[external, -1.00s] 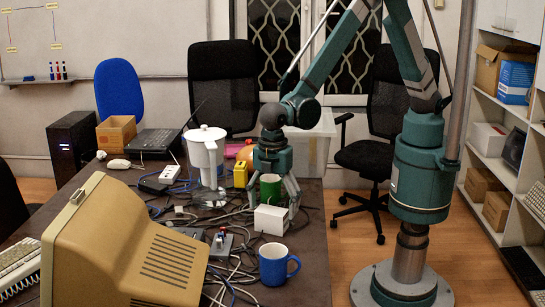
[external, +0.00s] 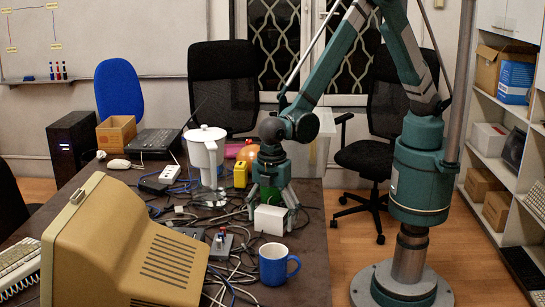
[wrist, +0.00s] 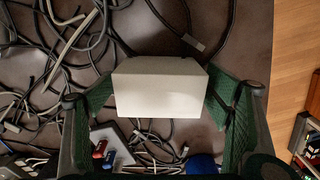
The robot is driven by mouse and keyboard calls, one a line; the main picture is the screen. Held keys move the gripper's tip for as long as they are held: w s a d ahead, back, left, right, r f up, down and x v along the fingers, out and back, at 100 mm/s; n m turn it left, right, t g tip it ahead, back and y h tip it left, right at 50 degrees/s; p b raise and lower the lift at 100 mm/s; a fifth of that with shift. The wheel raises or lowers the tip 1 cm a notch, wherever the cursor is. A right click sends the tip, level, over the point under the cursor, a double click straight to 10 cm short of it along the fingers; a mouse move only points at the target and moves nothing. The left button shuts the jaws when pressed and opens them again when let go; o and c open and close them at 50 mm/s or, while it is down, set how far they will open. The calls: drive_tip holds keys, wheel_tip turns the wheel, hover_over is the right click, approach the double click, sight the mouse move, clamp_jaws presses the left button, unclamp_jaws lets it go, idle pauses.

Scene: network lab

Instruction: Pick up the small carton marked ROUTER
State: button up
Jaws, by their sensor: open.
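A small white carton (external: 270,219) stands on the cluttered dark table, near its right edge; no marking on it is legible. It fills the middle of the wrist view (wrist: 158,90). My gripper (external: 272,210) is open around the carton, with one finger on its left and one on its right. In the wrist view, the green finger pads (wrist: 98,95) stand at both sides of the carton. The left pad looks very near its side; I cannot tell whether either touches.
A blue mug (external: 278,264) and a switch box (external: 221,247) stand in front. Loose cables surround the carton.

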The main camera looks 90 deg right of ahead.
sight(272, 210)
drive_tip(key=c, duration=1.1)
drive_tip(key=shift+o, duration=0.2)
drive_tip(key=shift+r+p, duration=0.85)
drive_tip(key=shift+r, duration=4.15)
